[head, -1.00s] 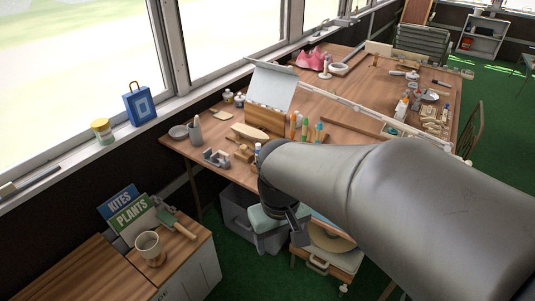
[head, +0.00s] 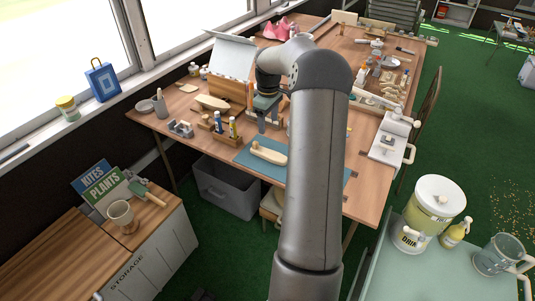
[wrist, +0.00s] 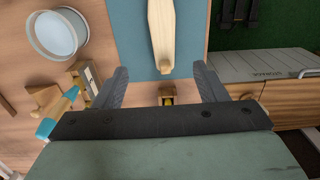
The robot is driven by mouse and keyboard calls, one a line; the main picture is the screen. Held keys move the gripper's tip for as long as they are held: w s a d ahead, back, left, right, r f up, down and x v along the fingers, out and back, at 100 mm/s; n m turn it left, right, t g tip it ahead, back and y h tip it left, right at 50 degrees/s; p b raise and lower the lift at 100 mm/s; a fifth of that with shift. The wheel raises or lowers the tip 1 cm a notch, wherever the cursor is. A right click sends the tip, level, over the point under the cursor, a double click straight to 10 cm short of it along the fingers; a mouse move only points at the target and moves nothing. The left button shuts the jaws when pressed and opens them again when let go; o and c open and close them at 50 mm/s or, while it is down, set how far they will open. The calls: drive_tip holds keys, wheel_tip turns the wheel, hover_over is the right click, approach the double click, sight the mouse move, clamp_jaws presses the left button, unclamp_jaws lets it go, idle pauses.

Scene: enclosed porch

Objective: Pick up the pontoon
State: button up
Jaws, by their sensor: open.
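A long pale wooden piece with rounded ends and a small peg, which looks like the pontoon, lies on the blue mat (head: 246,158). In the head view this pontoon (head: 270,153) is near the table's front edge; in the wrist view the pontoon (wrist: 161,30) runs up from between my fingers. Another pale boat-shaped wooden piece (head: 212,103) lies further left, so I cannot be sure which is the pontoon. My gripper (head: 270,126) is open and empty above the table, behind the mat piece in the head view. Its fingertips (wrist: 161,78) show apart, either side of the piece's near end.
A wooden holder with glue bottles (head: 226,128) stands left of the mat. A wooden box with a raised pale lid (head: 232,55) is behind. A white clamp-like device (head: 390,140) sits at the table's right edge. A grey bin (head: 225,188) is below.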

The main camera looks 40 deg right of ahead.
hover_over(268, 152)
wheel_tip(268, 152, down, 8)
drive_tip(key=shift+d+r+p, duration=0.1)
drive_tip(key=shift+p, duration=0.25)
wheel_tip(268, 152, down, 5)
drive_tip(key=shift+s+f+p, duration=0.1)
drive_tip(key=shift+p, duration=0.45)
drive_tip(key=c, duration=1.1)
